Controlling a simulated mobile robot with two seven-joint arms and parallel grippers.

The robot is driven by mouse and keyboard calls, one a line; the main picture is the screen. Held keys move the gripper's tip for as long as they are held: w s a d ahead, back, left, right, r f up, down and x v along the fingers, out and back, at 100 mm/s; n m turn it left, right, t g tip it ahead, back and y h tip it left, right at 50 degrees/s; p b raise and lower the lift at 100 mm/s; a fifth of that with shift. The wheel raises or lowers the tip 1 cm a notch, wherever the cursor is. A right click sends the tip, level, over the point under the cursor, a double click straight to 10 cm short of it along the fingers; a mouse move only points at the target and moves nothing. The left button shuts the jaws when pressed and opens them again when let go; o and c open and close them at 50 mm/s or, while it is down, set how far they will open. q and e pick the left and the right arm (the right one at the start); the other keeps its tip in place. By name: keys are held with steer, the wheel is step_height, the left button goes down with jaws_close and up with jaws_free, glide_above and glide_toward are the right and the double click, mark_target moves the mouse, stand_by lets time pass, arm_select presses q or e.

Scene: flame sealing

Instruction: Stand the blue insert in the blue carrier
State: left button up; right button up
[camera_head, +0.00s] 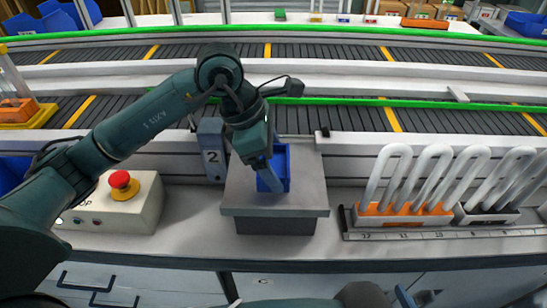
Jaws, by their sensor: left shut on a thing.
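A blue carrier (284,160) stands on the grey raised block in the middle of the bench. My left gripper (269,176) points down at the carrier, in front of it and overlapping its left part. It is shut on the blue insert, which I cannot tell apart from the fingers and the carrier behind. Whether the insert touches the carrier is hidden. Part of my right arm shows at the bottom edge, where a small blue-grey piece (406,297) may be its gripper. Its fingers are not clear.
The grey block (310,198) has a raised flat top. A post marked 2 (212,150) stands at its left. A box with a red stop button (120,183) is further left. Racks of white bent tubes (400,213) stand right. Conveyors run behind; bare bench lies around the block.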

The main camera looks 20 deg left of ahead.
arm_select(q)
steer(key=o, duration=1.1)
steer(key=shift+f, duration=0.1)
steer(key=shift+o, duration=0.2)
steer(key=shift+r, duration=0.35)
steer(key=p+v, duration=0.1)
steer(key=v, duration=1)
steer(key=shift+a+r, duration=0.2)
steer(key=shift+r, duration=0.1)
steer(key=shift+s, duration=0.1)
